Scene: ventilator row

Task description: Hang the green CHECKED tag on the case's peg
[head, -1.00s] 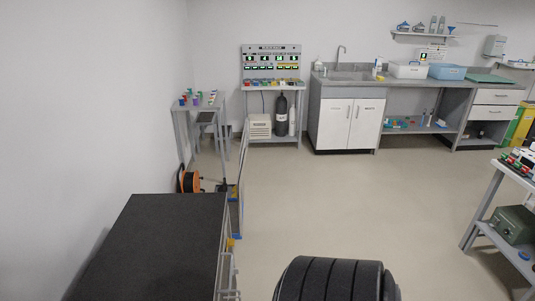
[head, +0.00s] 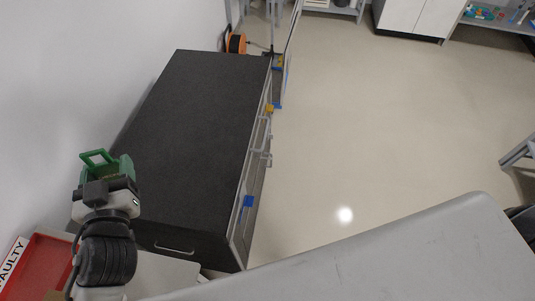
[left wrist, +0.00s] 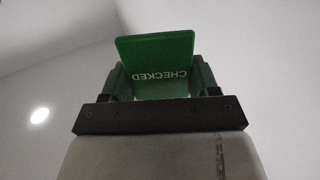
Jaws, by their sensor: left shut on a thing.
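My left gripper (head: 106,176) is raised at the left of the head view, shut on the green CHECKED tag (head: 93,157). In the left wrist view the tag (left wrist: 156,60) sits between the two fingers, its white lettering upside down. A long dark-topped unit (head: 195,115), possibly the case, lies beyond and right of the gripper. Its right side carries a yellow piece (head: 269,108), a blue piece (head: 248,202) and pale metal handles. I cannot tell which part, if any, is the peg. The tag is held apart from these pieces. My right gripper is not in view.
A red tray (head: 45,262) with a FAULTY label is at the lower left. A white wall runs along the left. An orange cable reel (head: 236,43) stands past the unit's far end. The floor (head: 390,120) to the right is clear.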

